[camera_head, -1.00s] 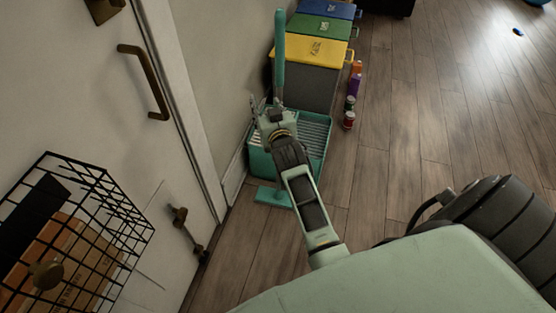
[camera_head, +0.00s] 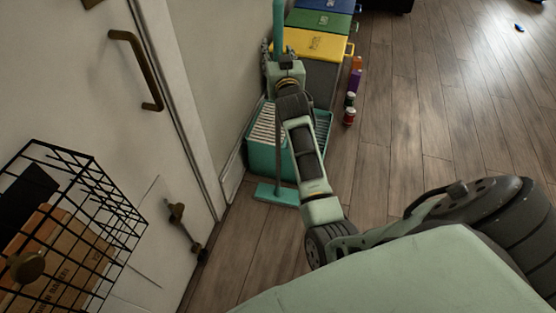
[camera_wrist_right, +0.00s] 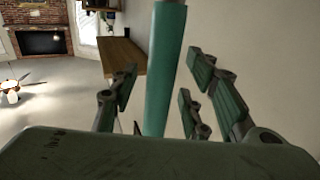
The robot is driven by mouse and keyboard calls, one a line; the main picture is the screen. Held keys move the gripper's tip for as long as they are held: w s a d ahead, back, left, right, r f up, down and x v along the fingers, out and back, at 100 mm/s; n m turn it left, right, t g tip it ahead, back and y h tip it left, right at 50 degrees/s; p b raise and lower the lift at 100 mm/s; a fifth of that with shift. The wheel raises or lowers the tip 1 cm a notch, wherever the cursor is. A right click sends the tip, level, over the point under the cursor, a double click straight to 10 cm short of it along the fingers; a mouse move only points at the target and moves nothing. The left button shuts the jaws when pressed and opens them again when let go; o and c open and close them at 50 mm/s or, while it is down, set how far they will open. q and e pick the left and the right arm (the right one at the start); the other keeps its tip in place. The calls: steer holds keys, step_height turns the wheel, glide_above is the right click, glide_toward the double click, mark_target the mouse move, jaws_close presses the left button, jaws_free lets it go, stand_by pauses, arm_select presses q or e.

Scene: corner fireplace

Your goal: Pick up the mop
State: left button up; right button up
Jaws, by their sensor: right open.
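The mop (camera_head: 278,25) is teal and stands upright by the wall, its flat head (camera_head: 277,194) on the floor in front of a teal bucket (camera_head: 262,155). My right gripper (camera_head: 281,60) is at the upper part of the mop's handle and hides some of it. In the right wrist view the handle (camera_wrist_right: 165,70) rises between the open fingers of my right gripper (camera_wrist_right: 160,100). Gaps show between the handle and the fingers on both sides. My left gripper is not in view.
A row of bins with yellow (camera_head: 312,43), green (camera_head: 322,23) and blue lids stands behind the bucket. A door (camera_head: 100,110) and black wire basket (camera_head: 70,235) are at left.

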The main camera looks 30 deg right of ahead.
steer(key=shift+c, duration=0.6)
jaws_close()
steer(key=shift+r, duration=0.15)
